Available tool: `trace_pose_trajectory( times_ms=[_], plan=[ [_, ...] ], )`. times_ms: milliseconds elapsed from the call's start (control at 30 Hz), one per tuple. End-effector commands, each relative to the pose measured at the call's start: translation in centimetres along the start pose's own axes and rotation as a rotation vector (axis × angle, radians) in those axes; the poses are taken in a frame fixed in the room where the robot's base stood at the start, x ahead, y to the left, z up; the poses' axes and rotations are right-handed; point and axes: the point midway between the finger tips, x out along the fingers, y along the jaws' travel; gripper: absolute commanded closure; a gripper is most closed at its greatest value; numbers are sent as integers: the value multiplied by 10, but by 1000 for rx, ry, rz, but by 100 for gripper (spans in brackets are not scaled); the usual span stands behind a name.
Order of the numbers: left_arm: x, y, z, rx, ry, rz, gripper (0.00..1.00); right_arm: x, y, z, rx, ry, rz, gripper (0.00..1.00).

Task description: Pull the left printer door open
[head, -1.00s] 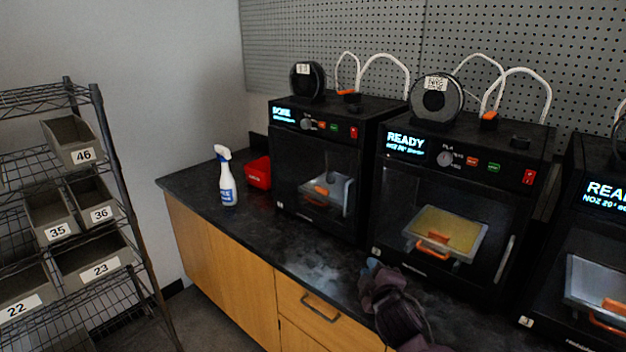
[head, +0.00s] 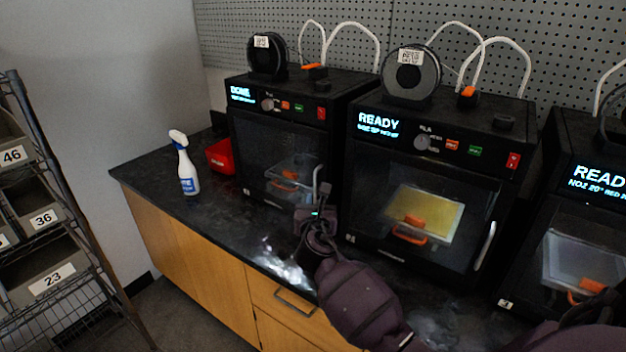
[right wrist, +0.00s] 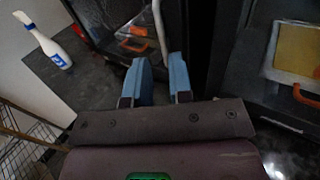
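The left printer (head: 300,90) is a black box whose screen reads DONE. Its dark clear door (head: 262,150) looks shut, with a plate and an orange clip visible behind it. The pale upright handle (head: 316,178) is at the door's right edge; it also shows in the right wrist view (right wrist: 159,28). My right gripper (head: 319,200) is in front of this handle. In the right wrist view its two blue fingers (right wrist: 160,75) are apart, with the handle's lower end between or just beyond them; contact cannot be told. My left gripper is not in view.
A READY printer (head: 450,110) stands just right of the left printer, another at the far right. A spray bottle (head: 185,165) and red box (head: 220,157) sit on the black counter (head: 150,175) at left. A bin rack (head: 45,110) stands at far left.

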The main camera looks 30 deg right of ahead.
Motion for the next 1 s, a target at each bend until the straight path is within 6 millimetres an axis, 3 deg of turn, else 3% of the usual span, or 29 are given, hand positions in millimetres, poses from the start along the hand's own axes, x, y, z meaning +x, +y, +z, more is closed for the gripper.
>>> trace_pose_trajectory(
  times_ms=[167,600,800,1000],
  plan=[
    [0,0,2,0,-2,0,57,16,0,0,-5,-1,0,80],
    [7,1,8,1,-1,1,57,87,0,-1,-2,0,0,80],
    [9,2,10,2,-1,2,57,103,0,-1,-1,1,0,80],
    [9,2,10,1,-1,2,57,107,0,0,0,0,2,80]
  ],
)
